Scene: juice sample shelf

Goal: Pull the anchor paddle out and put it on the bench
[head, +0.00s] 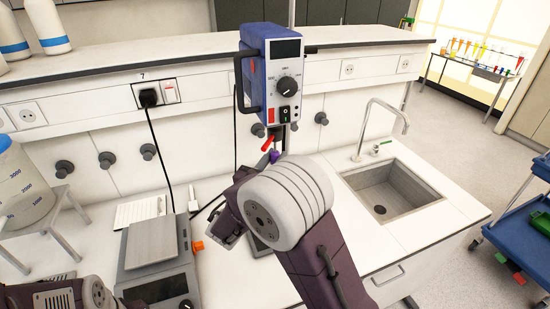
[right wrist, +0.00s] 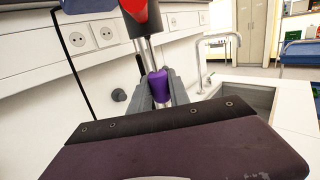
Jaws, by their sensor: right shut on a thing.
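The blue overhead stirrer (head: 258,75) stands above the bench (head: 355,215), with a dial and a red-and-black chuck (right wrist: 140,15) at its lower end. A metal shaft (right wrist: 148,53) runs down from the chuck to a purple grip (right wrist: 159,85); I take these as the upper part of the anchor paddle. The purple grip also shows just below the chuck in the head view (head: 273,156). My right gripper (right wrist: 160,92) is shut on the purple grip, a finger on each side. My own arm hides the lower paddle. My left gripper is not in view.
A balance (head: 155,260) stands at the front left of the bench, with a white stool (head: 45,215) and a large container (head: 20,185) farther left. A sink (head: 390,190) with a tap (head: 385,125) is at the right. The bench strip between arm and sink is clear.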

